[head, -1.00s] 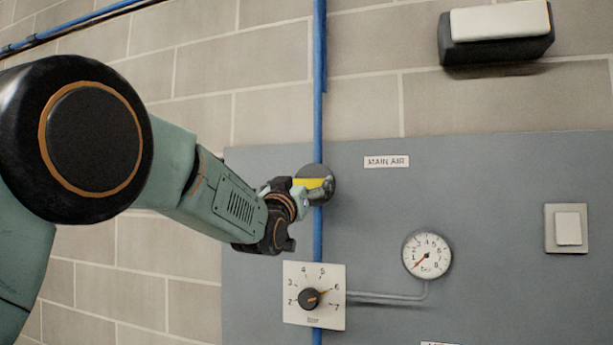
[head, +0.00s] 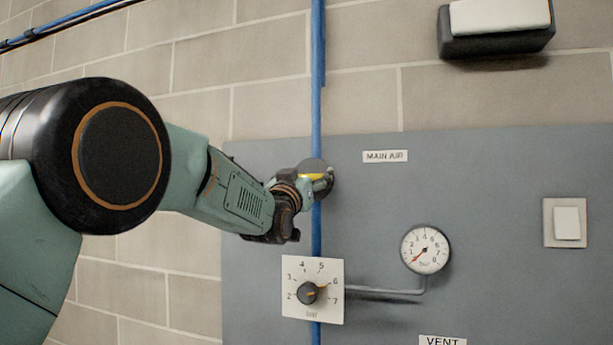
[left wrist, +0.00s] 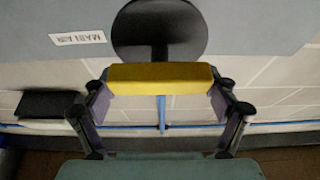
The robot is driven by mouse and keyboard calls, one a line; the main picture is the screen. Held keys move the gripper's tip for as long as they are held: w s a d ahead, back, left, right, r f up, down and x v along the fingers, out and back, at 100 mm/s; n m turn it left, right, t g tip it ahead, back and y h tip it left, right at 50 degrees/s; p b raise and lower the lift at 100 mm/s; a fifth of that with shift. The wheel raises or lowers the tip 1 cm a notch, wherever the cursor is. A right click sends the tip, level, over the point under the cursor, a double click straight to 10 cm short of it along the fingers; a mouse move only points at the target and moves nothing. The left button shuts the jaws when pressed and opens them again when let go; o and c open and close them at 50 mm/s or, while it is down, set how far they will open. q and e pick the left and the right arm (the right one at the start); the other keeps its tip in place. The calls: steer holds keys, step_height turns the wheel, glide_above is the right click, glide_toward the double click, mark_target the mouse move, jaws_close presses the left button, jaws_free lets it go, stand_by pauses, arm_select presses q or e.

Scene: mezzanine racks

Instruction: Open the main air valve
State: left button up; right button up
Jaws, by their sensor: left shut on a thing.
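The main air valve has a dark round body (head: 312,164) on the blue vertical pipe, left of the MAIN AIR label (head: 385,156). Its yellow handle (head: 312,176) lies roughly crosswise to the pipe and is partly hidden by my gripper. My left gripper (head: 320,183) is shut on the handle. In the left wrist view, the yellow handle (left wrist: 160,78) spans between the two fingers of the left gripper (left wrist: 160,100), with the dark round body (left wrist: 160,30) behind it. My right gripper is not in view.
A regulator knob (head: 307,293) on a white plate sits below the valve. A pressure gauge (head: 425,249) has its red needle at the low end. A white switch (head: 567,223) is at the right, a VENT label (head: 442,341) low down, and a wall box (head: 497,28) above.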

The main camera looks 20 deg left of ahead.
arm_select(q)
steer(key=shift+c, duration=1)
